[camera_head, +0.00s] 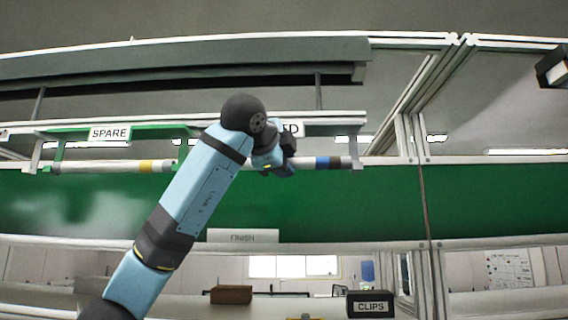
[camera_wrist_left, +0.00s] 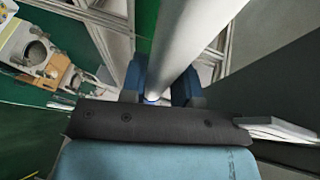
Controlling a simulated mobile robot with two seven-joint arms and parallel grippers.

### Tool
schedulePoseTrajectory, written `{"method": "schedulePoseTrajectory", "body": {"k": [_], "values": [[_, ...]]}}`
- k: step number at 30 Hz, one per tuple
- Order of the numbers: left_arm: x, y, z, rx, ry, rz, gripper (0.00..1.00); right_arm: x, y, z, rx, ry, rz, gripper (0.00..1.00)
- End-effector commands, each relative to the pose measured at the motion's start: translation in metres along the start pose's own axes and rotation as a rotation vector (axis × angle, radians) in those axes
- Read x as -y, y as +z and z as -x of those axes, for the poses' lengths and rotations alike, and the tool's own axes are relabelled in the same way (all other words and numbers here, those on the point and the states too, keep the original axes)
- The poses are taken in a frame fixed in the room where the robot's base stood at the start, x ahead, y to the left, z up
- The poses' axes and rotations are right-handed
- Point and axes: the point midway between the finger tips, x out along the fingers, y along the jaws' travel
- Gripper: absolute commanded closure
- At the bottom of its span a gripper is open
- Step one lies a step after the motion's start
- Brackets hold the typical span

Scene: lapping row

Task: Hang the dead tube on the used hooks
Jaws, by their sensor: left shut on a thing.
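My left gripper (camera_head: 284,165) is shut on a pale tube (camera_head: 308,163) with blue and dark brown bands toward its right end. In the left wrist view the tube (camera_wrist_left: 188,45) runs between the blue fingers (camera_wrist_left: 160,82). The tube's right end is at a white hook (camera_head: 357,153) under the rail; I cannot tell whether it rests in it. A sign ending in "ED" (camera_head: 291,129) is partly hidden by my arm, which also hides the tube's left part. My right gripper is out of view.
A "SPARE" sign (camera_head: 109,133) and green hooks (camera_head: 57,157) are at left, with a yellow-banded tube (camera_head: 146,167) there. A green panel (camera_head: 340,205) is behind. Below are a "FINISH" sign (camera_head: 243,236), a brown box (camera_head: 231,294) and a black "CLIPS" box (camera_head: 370,304).

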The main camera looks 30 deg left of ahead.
Motion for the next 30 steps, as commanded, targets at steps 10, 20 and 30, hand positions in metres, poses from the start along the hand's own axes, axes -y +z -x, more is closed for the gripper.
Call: {"method": "schedulePoseTrajectory", "body": {"k": [10,20,30], "values": [[-0.0024,0.0005,-0.0004,0.0,0.0,0.0,0.97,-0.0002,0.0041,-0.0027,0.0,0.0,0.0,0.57],[-0.0025,0.0008,-0.0005,0.0,0.0,0.0,0.97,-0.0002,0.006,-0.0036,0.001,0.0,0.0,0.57],[-0.0026,0.0008,-0.0006,0.0,0.0,0.0,0.42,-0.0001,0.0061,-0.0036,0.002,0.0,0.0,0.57]]}}
